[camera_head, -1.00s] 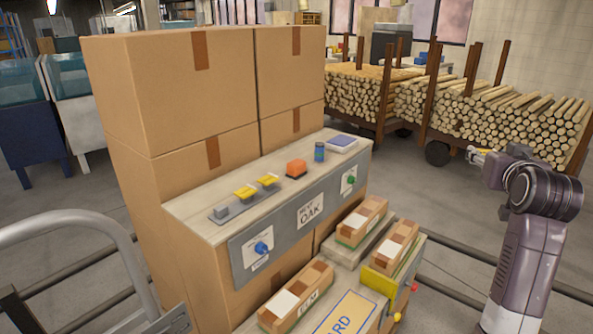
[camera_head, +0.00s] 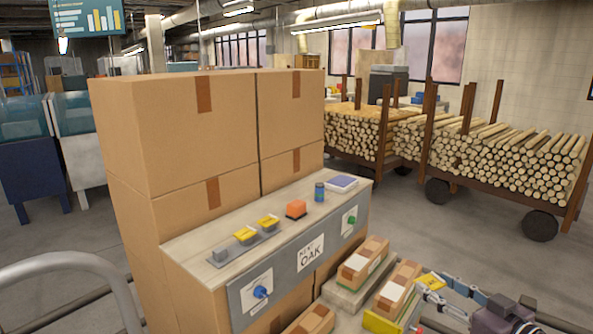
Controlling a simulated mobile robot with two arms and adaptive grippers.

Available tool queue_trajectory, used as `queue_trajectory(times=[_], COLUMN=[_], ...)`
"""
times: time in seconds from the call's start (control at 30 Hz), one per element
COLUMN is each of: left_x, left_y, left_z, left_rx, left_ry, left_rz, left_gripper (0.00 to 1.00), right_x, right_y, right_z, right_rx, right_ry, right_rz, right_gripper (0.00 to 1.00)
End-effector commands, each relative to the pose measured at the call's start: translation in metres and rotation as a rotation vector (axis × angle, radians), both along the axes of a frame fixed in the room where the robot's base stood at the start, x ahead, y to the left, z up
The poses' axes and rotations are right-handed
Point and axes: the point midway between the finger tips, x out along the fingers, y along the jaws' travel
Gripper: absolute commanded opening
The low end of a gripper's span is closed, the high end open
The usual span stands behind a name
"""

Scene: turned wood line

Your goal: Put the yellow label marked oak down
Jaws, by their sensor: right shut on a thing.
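My right gripper (camera_head: 446,288) is at the lower right, its arm coming in from the bottom right corner. It is shut on a small yellow label (camera_head: 431,281). The label's marking is too small to read. Two other yellow labels (camera_head: 245,233) (camera_head: 268,220) sit on a grey holder on the console top (camera_head: 205,272). My left gripper is not in view.
An orange block (camera_head: 296,209), a blue can (camera_head: 319,191) and a blue-white pad (camera_head: 341,183) stand on the console. Stacked cardboard boxes (camera_head: 175,130) rise behind it.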

Motion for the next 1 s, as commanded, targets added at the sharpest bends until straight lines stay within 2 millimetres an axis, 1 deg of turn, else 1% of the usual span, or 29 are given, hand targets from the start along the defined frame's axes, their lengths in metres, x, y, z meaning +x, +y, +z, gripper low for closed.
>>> queue_trajectory(times=[0.03, 0.17, 0.2, 0.27, 0.3, 0.4, 0.5, 0.6, 0.67, 0.73, 0.77, 0.83, 1.0], left_x=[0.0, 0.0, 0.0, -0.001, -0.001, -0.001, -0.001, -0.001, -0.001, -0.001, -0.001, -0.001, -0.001], left_y=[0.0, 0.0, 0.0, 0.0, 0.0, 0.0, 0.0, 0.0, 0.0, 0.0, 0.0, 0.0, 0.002], left_z=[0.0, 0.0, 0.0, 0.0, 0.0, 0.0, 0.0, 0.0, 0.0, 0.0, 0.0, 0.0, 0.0], left_rx=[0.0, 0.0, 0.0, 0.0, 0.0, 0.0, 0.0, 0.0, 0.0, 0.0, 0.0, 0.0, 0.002], left_ry=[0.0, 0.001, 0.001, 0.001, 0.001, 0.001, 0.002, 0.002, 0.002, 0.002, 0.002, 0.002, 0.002], left_rz=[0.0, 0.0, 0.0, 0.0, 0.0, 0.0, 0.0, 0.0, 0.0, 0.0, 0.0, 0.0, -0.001], left_gripper=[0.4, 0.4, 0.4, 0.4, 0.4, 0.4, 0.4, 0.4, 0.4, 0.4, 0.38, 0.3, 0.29], right_x=[-0.015, -0.058, -0.072, -0.096, -0.111, -0.144, -0.168, -0.182, -0.188, -0.194, -0.195, -0.197, -0.196], right_y=[0.01, 0.04, 0.05, 0.064, 0.073, 0.091, 0.103, 0.11, 0.112, 0.113, 0.113, 0.113, 0.113], right_z=[-0.012, -0.031, -0.034, -0.039, -0.04, -0.039, -0.036, -0.034, -0.04, -0.052, -0.056, -0.061, -0.061], right_rx=[0.0, -0.002, -0.003, -0.003, -0.005, -0.006, -0.003, -0.001, 0.003, 0.007, 0.006, 0.003, 0.001], right_ry=[0.009, 0.01, 0.01, 0.01, 0.009, 0.007, 0.004, 0.003, 0.005, 0.006, 0.005, 0.003, 0.001], right_rz=[0.055, 0.21, 0.259, 0.335, 0.381, 0.478, 0.544, 0.581, 0.591, 0.596, 0.598, 0.597, 0.597], right_gripper=[0.33, 0.33, 0.33, 0.33, 0.33, 0.33, 0.33, 0.33, 0.33, 0.33, 0.33, 0.33, 0.33])
